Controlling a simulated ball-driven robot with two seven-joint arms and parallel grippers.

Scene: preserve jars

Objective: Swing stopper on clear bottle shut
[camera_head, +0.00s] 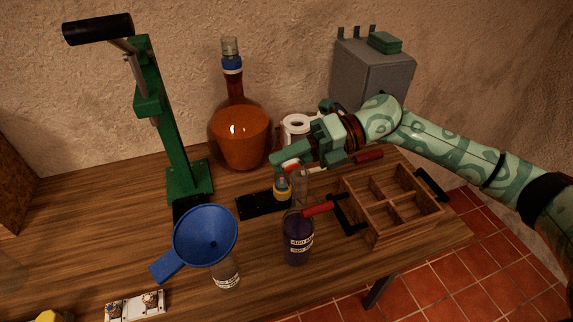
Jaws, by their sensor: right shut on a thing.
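My right gripper (289,160) reaches in from the right over the middle of the table. It is shut on a small white and orange-red piece that looks like the swing stopper (291,166), mostly hidden by the fingers. A clear bottle (303,187) stands just below the gripper, partly hidden behind a dark purple bottle. I cannot tell whether the stopper touches its mouth. A small yellow and blue top (282,188) shows beside it. My left gripper is out of view.
A blue funnel (205,235) sits over a labelled clear vessel (227,277). The purple bottle (298,245) is in front. A wooden crate (385,235) stands right, a green press (165,120) left, an amber flask (240,135) behind.

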